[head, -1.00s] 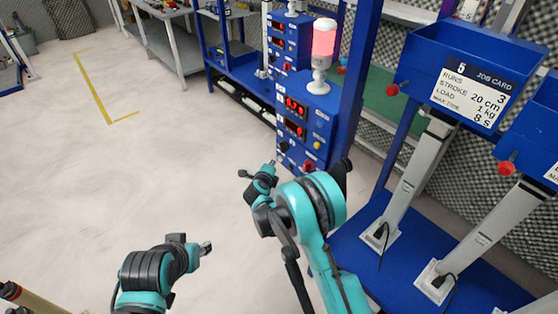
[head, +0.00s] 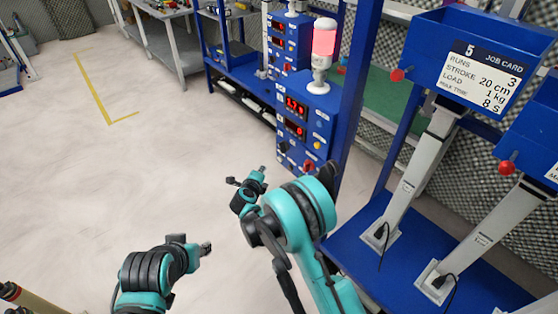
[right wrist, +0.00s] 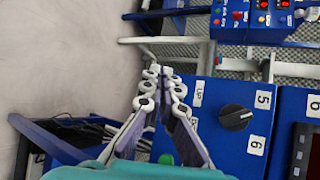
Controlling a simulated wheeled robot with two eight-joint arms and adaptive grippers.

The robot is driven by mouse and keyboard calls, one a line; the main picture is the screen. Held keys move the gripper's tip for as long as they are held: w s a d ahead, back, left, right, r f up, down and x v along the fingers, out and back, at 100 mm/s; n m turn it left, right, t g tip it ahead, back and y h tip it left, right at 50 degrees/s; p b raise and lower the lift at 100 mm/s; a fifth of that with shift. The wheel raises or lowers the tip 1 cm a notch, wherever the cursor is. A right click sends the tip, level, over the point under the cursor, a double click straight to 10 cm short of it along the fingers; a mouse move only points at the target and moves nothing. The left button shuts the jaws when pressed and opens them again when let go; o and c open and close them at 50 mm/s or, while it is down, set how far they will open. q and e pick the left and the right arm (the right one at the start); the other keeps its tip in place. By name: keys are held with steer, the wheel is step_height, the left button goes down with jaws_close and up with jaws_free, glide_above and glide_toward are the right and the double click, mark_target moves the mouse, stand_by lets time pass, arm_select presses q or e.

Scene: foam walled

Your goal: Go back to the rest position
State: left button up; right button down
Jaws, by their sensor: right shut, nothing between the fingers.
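My right gripper (head: 263,169) shows in the head view at the end of the teal right arm, over the pale floor left of a blue control box (head: 306,125). In the right wrist view the fingers (right wrist: 164,74) come together at the tips, shut and empty. My left gripper (head: 206,248) is low in the head view over bare floor. It is small and seen from the side, so its jaw opening is unclear. Neither gripper visibly touches anything.
A red lamp (head: 324,45) stands on the control box. On the right are blue bins, one with a job card (head: 485,77), grey posts and a blue platform (head: 360,258). A black knob (right wrist: 235,117) shows in the wrist view.

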steer(key=d+r+n+t+y, duration=0.3)
steer(key=r+n+t, duration=0.3)
steer(key=r, duration=1.8)
steer(key=s+r+n+g+y, duration=0.1)
steer(key=s+r+n+y, duration=0.4)
steer(key=s+r+n, duration=0.35)
steer(key=s+d+f+n+g+h, duration=0.1)
steer(key=s+d+f+n+g, duration=0.2)
steer(key=s, duration=0.7)
steer(key=s+d+f+n+g+h, duration=0.2)
steer(key=s+d+f+n+g, duration=0.1)
steer(key=s+d+f, duration=0.4)
steer(key=s+d+f+n+g+h, duration=0.1)
steer(key=s+d+f+n+g, duration=0.3)
steer(key=s, duration=0.8)
step_height(320, 180, down, 3)
steer(key=shift+s+d+f+g+h, duration=0.2)
steer(key=shift+s+d+g+h, duration=0.15)
steer(key=shift+d, duration=0.75)
